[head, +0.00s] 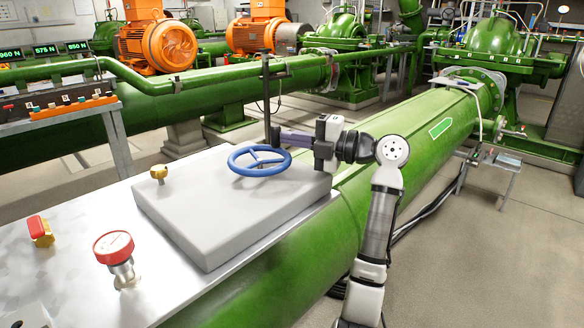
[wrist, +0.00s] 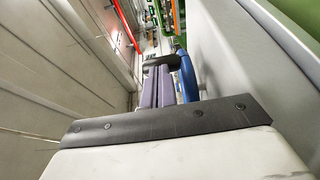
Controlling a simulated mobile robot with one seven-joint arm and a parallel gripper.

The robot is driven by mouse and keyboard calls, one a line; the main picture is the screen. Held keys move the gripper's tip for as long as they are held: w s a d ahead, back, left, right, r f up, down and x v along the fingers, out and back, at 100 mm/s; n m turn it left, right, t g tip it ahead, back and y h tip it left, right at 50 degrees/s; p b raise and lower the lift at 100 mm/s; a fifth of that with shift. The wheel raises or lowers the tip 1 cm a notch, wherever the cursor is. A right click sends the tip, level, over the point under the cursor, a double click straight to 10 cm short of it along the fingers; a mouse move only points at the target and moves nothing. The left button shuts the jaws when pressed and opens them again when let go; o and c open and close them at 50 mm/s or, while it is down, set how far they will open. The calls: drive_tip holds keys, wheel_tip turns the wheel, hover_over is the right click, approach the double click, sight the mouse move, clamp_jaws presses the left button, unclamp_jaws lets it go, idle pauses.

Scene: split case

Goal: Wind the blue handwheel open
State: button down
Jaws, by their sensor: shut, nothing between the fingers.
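The blue handwheel (head: 262,173) lies roughly flat above a raised grey block on the bench, its spokes and hub visible in the head view. My gripper (head: 279,136) reaches in from the right, its purple-grey fingers pointing left just beyond the wheel's far rim. The fingers are shut with nothing between them. In the wrist view the closed fingers (wrist: 157,85) run side by side, and part of the blue rim (wrist: 187,74) shows just right of them. I cannot tell whether the fingers touch the rim.
The grey block (head: 205,230) carries a small brass knob (head: 158,173). A dark upright post (head: 265,95) stands close to my fingertips. A large green pipe (head: 400,150) runs behind my arm.

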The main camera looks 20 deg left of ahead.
drive_tip(key=shift+w+a+f+b, duration=0.1)
drive_tip(key=shift+w+a+b, duration=0.35)
drive_tip(key=shift+a+b, duration=0.2)
drive_tip(key=shift+w+a+b, duration=0.4)
drive_tip(key=shift+a+b, duration=0.15)
drive_tip(key=shift+a, duration=0.15)
drive_tip(key=shift+w+a+b, duration=0.15)
drive_tip(key=shift+a+b, duration=0.15)
drive_tip(key=shift+a, duration=0.45)
drive_tip(key=shift+w+a+b, duration=0.15)
drive_tip(key=shift+a+b, duration=0.1)
drive_tip(key=shift+a, duration=0.45)
